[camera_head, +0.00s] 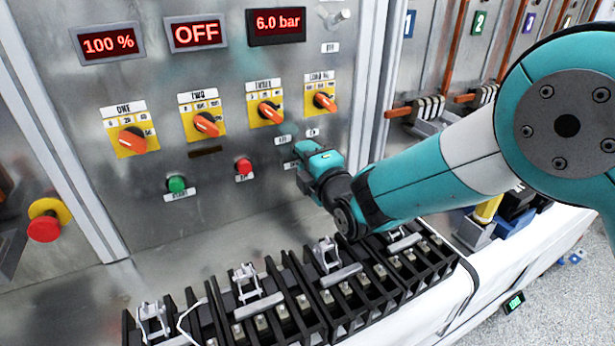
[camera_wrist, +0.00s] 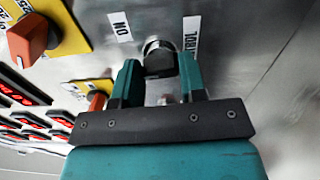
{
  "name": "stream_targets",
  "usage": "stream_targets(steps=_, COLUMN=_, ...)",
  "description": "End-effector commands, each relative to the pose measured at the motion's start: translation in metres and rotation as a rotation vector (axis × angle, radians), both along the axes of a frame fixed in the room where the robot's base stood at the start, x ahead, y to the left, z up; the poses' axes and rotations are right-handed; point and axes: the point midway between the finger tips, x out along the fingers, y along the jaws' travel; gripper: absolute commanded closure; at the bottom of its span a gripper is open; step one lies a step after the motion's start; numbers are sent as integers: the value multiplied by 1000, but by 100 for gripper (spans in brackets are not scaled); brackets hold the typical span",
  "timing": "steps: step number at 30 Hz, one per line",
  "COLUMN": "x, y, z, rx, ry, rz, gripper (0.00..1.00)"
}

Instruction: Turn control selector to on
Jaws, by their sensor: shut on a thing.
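The control selector (camera_wrist: 159,60) is a dark knob with a metal collar on the grey panel, seen in the wrist view. An ON label (camera_wrist: 121,27) and a partly hidden label (camera_wrist: 190,33) lie on either side of it. My gripper (camera_wrist: 160,72) has its teal fingers on both sides of the knob and is shut on it. In the head view my gripper (camera_head: 307,163) is against the lower right of the panel and hides the selector. I cannot tell which way the knob points.
Several orange dials (camera_head: 207,124) sit above. A green button (camera_head: 177,184) and a red button (camera_head: 243,166) are to the left. The middle display (camera_head: 195,33) reads OFF. Black terminal blocks (camera_head: 300,307) stand below my arm.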

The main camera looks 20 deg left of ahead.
Motion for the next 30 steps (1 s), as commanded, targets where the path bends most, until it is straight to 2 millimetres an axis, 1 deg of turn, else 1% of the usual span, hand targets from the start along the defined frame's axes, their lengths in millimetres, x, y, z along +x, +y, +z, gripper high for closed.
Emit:
stream_targets(steps=1, x=1, y=-1, z=-7, rx=29, ry=29, rz=-2, gripper=85)
stream_targets(steps=18, x=1, y=-1, z=-5, rx=370, ry=431, rz=-2, gripper=85)
stream_targets(steps=30, x=1, y=-1, z=-3, rx=521, ry=612, rz=-3, gripper=85)
